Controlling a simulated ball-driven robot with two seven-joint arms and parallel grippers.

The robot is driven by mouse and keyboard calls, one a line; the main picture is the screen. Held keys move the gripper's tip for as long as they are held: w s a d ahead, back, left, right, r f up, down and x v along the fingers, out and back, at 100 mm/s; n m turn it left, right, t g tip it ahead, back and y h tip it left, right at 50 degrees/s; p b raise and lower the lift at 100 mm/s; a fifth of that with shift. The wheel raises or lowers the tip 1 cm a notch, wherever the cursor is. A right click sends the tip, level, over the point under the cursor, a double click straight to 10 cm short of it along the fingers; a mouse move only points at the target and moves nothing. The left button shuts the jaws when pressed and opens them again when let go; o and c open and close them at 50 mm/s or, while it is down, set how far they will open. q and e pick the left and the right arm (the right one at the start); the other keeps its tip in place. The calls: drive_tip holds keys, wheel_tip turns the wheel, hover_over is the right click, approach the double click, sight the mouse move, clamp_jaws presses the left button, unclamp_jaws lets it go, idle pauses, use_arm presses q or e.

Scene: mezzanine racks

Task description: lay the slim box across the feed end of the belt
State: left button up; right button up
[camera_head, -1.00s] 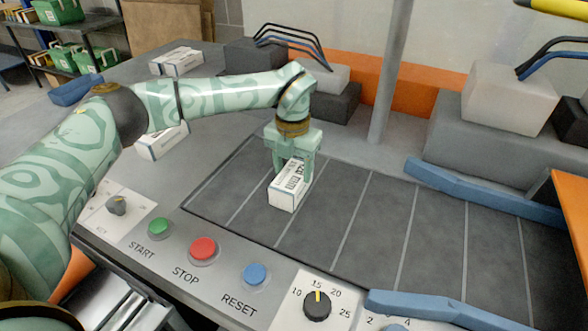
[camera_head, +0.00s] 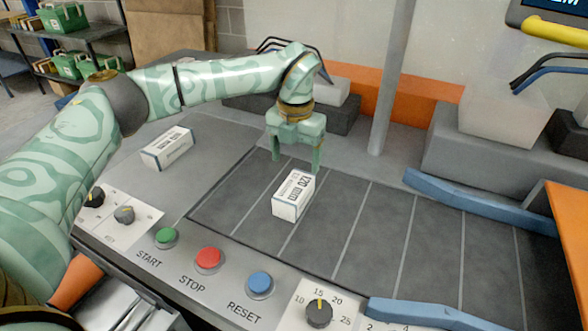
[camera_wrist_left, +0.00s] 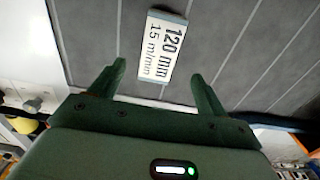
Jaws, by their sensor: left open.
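A slim white box (camera_head: 293,195) with dark lettering lies on the feed end of the dark belt (camera_head: 340,228), at the left part of the belt. It lies lengthwise away from me, slightly slanted, roughly along the belt's cross lines. My left gripper (camera_head: 297,165) is above and behind the box, open and empty, apart from it. In the left wrist view the box (camera_wrist_left: 163,45) lies ahead of the two spread fingers (camera_wrist_left: 160,85), with clear belt around it. My right gripper is not in view.
Another white box (camera_head: 167,148) lies on the grey top left of the belt. Start, stop and reset buttons (camera_head: 208,260) and dials line the front. Blue guide rails (camera_head: 480,203) flank the belt's right part. A grey post (camera_head: 392,75) stands behind it.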

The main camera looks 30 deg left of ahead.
use_arm(q)
wheel_tip(320, 180, up, 5)
drive_tip(key=shift+r+p, duration=0.2)
drive_tip(key=shift+p, duration=0.35)
